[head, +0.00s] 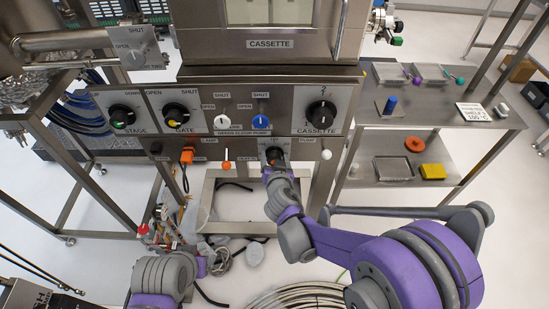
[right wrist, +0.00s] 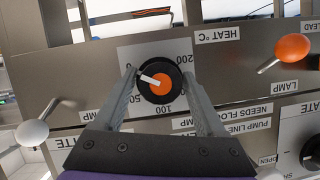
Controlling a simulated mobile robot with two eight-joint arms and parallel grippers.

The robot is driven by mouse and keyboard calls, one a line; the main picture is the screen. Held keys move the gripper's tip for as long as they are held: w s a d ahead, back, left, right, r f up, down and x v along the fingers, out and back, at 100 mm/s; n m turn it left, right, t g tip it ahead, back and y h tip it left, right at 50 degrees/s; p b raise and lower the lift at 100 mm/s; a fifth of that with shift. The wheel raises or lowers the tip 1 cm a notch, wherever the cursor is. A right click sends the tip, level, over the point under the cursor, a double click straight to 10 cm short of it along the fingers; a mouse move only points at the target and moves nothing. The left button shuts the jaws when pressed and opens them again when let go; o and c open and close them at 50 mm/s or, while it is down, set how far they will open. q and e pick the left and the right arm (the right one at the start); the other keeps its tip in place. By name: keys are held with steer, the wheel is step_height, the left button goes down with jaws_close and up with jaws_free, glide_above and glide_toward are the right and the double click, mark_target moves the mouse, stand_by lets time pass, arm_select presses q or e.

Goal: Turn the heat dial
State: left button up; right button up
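The heat dial (right wrist: 162,88) is a round black knob with an orange centre and a white pointer, on a pale numbered plate in the right wrist view. The pointer aims up and left in that picture, above the 50 mark. In the head view the dial (head: 274,154) is partly hidden by my right gripper (head: 275,165). In the right wrist view the fingers of my right gripper (right wrist: 159,76) are spread, one on each side of the dial. Contact with the dial cannot be made out. My left arm shows at the bottom left; its gripper does not show.
Beside the dial are an orange-tipped lever (head: 226,165) and a white-tipped pump lever (head: 326,155). Above are the stage (head: 122,116), gate (head: 176,115) and cassette (head: 321,113) knobs. A side shelf (head: 440,110) stands right. Coiled hoses (head: 295,298) lie on the floor.

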steer(key=c, duration=0.6)
